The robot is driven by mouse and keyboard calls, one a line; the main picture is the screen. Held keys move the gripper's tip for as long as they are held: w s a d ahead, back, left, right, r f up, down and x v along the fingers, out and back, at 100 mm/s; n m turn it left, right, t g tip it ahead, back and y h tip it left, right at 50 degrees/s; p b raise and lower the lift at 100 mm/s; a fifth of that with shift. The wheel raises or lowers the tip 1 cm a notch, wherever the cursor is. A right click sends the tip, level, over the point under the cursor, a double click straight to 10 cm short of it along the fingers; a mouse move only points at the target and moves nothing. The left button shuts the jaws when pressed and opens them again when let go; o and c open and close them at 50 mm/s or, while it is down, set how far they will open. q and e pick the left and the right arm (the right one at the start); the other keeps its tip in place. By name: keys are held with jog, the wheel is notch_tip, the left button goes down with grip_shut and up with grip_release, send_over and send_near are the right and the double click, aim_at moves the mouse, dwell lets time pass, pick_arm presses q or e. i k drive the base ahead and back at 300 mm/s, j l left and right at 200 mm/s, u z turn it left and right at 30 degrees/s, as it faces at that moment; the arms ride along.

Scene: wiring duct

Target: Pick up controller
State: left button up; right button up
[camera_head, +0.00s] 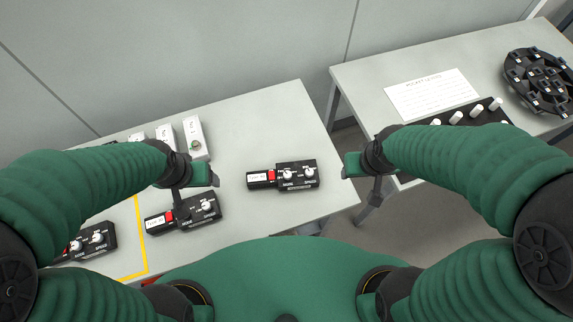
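Several black controllers with white knobs, a red section and a white label lie on the left table. One controller (298,175) lies alone near the table's right side. A second controller (204,209) lies left of it, just below my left gripper. A third controller (98,239) lies at the far left, partly hidden by my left arm. My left gripper (190,187) hangs over the second controller's upper edge; contact cannot be told. My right gripper (361,178) is by the table's right edge, apart from the right-hand controller, with nothing seen in it. The finger gaps are unclear.
White switch boxes (194,138) stand at the back of the left table (255,115). Yellow tape (139,232) marks its left part. A gap separates it from the right table (385,73), which holds a paper sheet (432,94), a black peg strip (468,113) and a round black rack (540,80).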

aim_at(255, 180)
jog(key=l+u, duration=0.2)
jog(key=u, duration=0.2)
jog(key=l+u, duration=0.2)
jog(key=u, duration=0.2)
jog(key=k+l+u, duration=0.1)
jog(key=u, duration=0.3)
jog(key=k+l+u, duration=0.1)
jog(key=u, duration=0.3)
jog(key=l, duration=0.1)
